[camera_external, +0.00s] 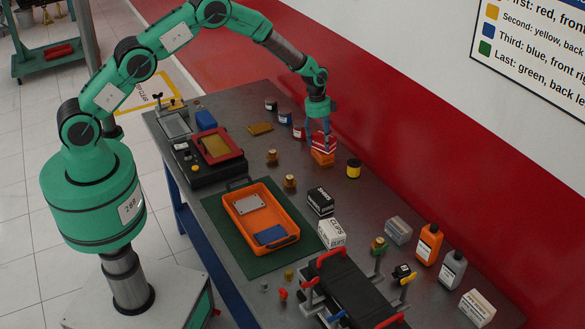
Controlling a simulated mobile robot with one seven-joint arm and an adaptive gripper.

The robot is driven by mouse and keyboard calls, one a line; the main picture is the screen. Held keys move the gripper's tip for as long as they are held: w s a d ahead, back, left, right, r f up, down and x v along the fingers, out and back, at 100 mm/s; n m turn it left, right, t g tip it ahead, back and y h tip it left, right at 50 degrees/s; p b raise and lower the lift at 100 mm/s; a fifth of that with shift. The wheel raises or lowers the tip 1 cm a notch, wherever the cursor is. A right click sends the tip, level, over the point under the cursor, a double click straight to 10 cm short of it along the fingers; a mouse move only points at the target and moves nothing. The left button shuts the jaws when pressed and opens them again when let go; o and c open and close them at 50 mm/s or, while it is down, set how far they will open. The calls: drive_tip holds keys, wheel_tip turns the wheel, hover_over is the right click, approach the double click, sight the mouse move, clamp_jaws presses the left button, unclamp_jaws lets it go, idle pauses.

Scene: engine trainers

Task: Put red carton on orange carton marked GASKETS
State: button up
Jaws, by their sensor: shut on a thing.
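The red carton (325,146) is between the fingers of my gripper (318,138), which points down and is shut on it. The orange carton (323,158) stands on the bench directly below the red one. No clear gap shows between the two cartons, but I cannot tell whether the red one rests its weight there. The fingers cover part of the red carton, and the marking on the orange carton is too small to read.
A yellow-and-black can (353,168) stands close on the right. Small cans (284,118) stand to the left. An orange tray (286,243) lies on a green mat nearer the front. Black (320,200) and white (332,233) cartons stand beside it. A red wall rises behind the bench.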

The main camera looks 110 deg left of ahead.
sight(318, 136)
drive_tip(key=shift+f, duration=0.15)
drive_tip(key=o, duration=1.5)
drive_tip(key=shift+c, duration=0.2)
drive_tip(key=shift+r, duration=0.2)
wheel_tip(318, 136, up, 12)
drive_tip(key=s, duration=0.1)
drive_tip(key=shift+s+a, duration=0.3)
drive_tip(key=shift+s, duration=0.05)
drive_tip(key=shift+f, duration=0.1)
